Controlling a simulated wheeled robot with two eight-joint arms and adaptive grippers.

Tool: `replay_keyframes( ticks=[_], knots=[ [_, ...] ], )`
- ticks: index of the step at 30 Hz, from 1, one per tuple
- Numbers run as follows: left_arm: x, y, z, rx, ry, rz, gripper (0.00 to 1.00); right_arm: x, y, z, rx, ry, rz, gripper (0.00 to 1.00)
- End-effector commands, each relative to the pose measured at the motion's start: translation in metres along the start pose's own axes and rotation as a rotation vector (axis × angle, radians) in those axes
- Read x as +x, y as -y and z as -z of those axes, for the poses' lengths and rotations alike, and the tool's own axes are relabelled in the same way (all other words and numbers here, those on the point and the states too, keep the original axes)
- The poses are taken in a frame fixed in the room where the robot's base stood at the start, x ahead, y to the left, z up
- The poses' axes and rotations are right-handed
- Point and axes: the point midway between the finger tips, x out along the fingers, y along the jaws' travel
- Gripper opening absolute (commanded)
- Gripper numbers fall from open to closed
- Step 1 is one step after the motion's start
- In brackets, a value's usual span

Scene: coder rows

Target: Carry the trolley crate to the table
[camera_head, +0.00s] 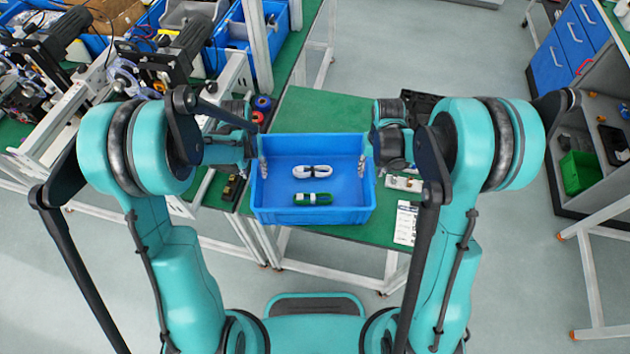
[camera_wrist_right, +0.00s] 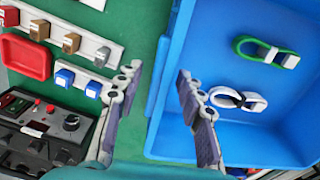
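The blue crate (camera_head: 312,216) is at or just above the green-topped table (camera_head: 310,112), level and near its front edge. I cannot tell for certain that it rests there. Inside lie a white-and-black cable coil (camera_head: 312,171) and a green cable coil (camera_head: 312,199). My left gripper (camera_head: 258,168) is at the crate's left wall, with a fingertip inside; its gap is hidden. My right gripper (camera_head: 366,165) is at the right wall. In the right wrist view its fingers (camera_wrist_right: 158,98) stand apart, one on each side of the crate wall (camera_wrist_right: 162,85), with space visible between.
Beside the crate on the green top are a white strip of parts (camera_head: 404,184), a paper sheet (camera_head: 406,222) and a black device (camera_wrist_right: 45,130). A bench with machinery (camera_head: 150,60) and blue bins (camera_head: 255,45) stands left. A blue-drawer cabinet (camera_head: 570,45) stands right.

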Motion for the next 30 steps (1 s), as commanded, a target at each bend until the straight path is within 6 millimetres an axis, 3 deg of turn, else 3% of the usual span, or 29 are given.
replay_keyframes(
  ticks=[5, 15, 21, 26, 30],
  knots=[
    [-0.009, 0.0, 0.0, 0.0, 0.0, -0.001, 0.38, 0.0, 0.001, 0.0, -0.001, 0.0, 0.001, 0.38],
    [-0.078, 0.0, -0.001, 0.0, 0.0, 0.0, 0.38, 0.0, 0.001, 0.0, -0.001, 0.0, 0.001, 0.38],
    [-0.11, 0.0, 0.0, 0.0, 0.0, 0.0, 0.38, 0.0, 0.001, 0.0, -0.001, 0.0, 0.001, 0.38],
    [-0.119, 0.0, 0.0, 0.0, 0.0, 0.0, 0.38, -0.003, 0.001, 0.0, -0.001, 0.0, 0.001, 0.38],
    [-0.12, 0.0, 0.0, 0.0, 0.0, 0.0, 0.38, -0.021, 0.001, 0.0, -0.001, 0.0, 0.001, 0.38]
  ],
)
